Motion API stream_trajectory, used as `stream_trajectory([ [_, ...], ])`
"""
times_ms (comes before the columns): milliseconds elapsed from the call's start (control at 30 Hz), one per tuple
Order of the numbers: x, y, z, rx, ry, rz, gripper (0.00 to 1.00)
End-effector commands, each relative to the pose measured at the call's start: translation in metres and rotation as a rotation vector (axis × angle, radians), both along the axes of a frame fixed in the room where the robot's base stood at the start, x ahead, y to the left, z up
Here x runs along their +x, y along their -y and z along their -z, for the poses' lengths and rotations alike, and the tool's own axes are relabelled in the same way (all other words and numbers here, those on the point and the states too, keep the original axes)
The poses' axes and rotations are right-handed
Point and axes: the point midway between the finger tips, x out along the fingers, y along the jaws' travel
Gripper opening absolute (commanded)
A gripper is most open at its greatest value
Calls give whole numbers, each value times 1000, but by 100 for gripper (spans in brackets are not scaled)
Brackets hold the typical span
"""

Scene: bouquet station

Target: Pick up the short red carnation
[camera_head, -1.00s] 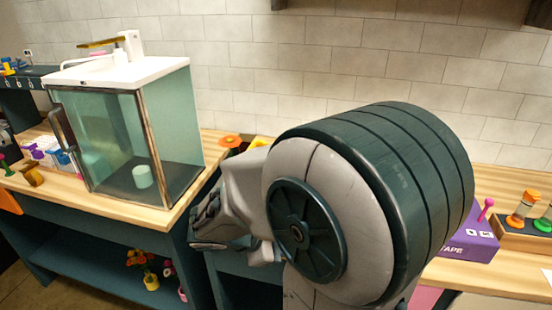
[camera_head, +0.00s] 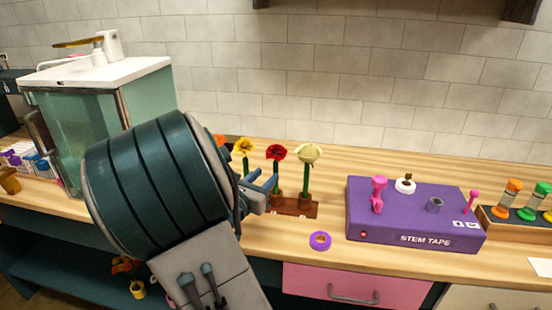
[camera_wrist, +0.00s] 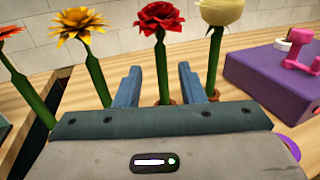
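The red carnation (camera_head: 276,154) stands upright on a green stem in a brown holder (camera_head: 293,208) on the counter, between a yellow flower (camera_head: 243,147) and a cream flower (camera_head: 307,155). In the wrist view the red carnation (camera_wrist: 160,18) is straight ahead, its stem showing between my two blue fingers. My gripper (camera_wrist: 160,80) is open, with its fingers spread on either side of that stem. Whether they touch it cannot be told. In the head view my gripper (camera_head: 264,183) is just left of the stem, partly hidden by my arm.
An orange flower (camera_head: 219,140) stands left of the yellow one. A purple stem tape box (camera_head: 413,217) and a purple tape roll (camera_head: 320,241) lie to the right. A glass cabinet (camera_head: 150,95) stands at the left. Bare counter lies in front of the flowers.

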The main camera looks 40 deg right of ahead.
Motion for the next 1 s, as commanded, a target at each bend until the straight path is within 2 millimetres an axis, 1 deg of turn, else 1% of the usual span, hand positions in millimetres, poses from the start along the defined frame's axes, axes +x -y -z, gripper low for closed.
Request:
stream_trajectory([
  [33,2,6,1,-2,-1,1,36],
  [267,8,21,1,-1,-1,1,36],
  [400,15,40,2,-2,-2,3,36],
  [533,22,55,2,-1,-1,2,36],
  [633,24,60,2,1,0,1,36],
  [833,25,61,2,1,1,-1,36],
  [867,25,61,2,1,1,-1,33],
  [900,25,61,2,1,1,-1,22],
  [967,25,60,2,1,1,-1,6],
  [1000,25,60,2,1,1,-1,0],
])
